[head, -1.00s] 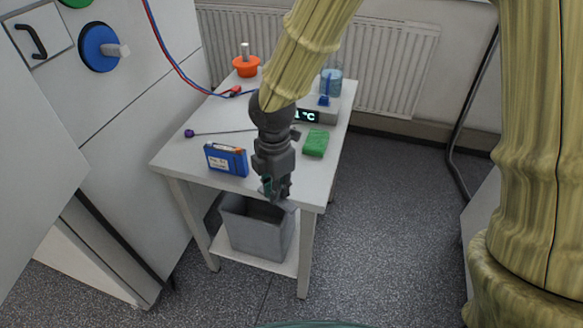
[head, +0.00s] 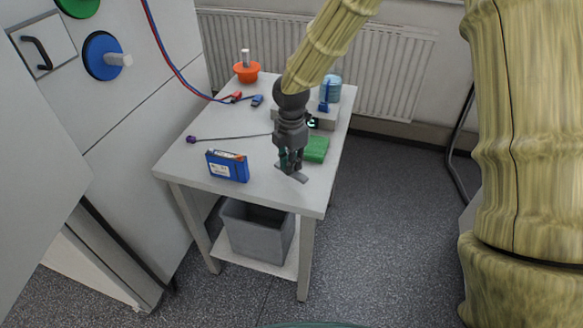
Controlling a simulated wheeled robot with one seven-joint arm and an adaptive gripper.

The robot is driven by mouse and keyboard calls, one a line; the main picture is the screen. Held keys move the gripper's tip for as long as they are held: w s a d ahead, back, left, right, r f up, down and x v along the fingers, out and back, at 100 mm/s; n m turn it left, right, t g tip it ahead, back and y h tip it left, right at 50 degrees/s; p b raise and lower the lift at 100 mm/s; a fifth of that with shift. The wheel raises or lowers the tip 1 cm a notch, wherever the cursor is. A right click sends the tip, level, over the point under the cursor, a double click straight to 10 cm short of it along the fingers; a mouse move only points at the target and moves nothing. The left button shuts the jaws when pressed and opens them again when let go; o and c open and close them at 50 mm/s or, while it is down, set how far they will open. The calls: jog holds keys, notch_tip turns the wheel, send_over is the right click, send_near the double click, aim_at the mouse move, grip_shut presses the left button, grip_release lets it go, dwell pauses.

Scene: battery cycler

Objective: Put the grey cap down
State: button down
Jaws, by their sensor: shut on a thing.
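My gripper (head: 289,164) points down over the front right part of the white table (head: 215,192). It is shut on the grey cap (head: 294,175), a small flat grey piece that shows just under the fingertips and looks slightly tilted. I cannot tell whether the cap touches the tabletop or hangs a little above it. The fingers hide part of the cap.
A green sponge (head: 316,149) lies close to the right of my gripper. A blue box (head: 228,166) stands to the left. A thin purple-ended rod (head: 230,137), an orange cap (head: 246,72) and blue bottle (head: 330,90) are farther back. A grey bin (head: 258,231) sits below.

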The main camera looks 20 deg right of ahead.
jog(key=shift+f, duration=1.3)
jog(key=shift+f, duration=0.1)
jog(key=c, duration=1.5)
grip_release()
jog(key=shift+o, duration=0.2)
notch_tip(320, 180, up, 12)
jog(key=shift+b, duration=0.35)
